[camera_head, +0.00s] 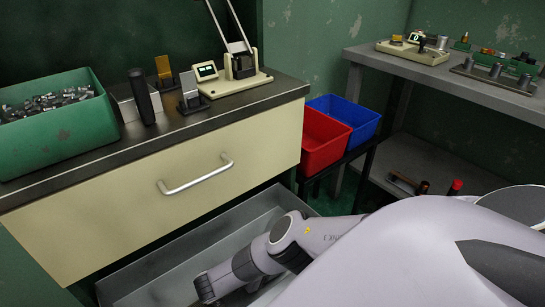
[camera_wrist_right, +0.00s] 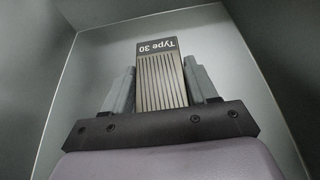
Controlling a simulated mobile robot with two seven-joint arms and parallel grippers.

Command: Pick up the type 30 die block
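The type 30 die block (camera_wrist_right: 162,80) shows in the right wrist view as a ribbed bronze-grey block with a dark "Type 30" label at its far end. My right gripper (camera_wrist_right: 163,82) has a finger along each side of it, both looking pressed against the block with no clear gap. In the head view my right arm reaches down into the open lower grey drawer (camera_head: 140,283). The block is not visible there, hidden by my arm and the drawer. I cannot tell whether the block rests on the drawer floor. My left gripper is not in view.
The closed cream drawer (camera_head: 160,185) with a bar handle is above the open one. On the counter stand a green bin of metal parts (camera_head: 60,135) and a small press (camera_head: 240,70). A red bin (camera_head: 325,140) and a blue bin (camera_head: 345,115) stand right.

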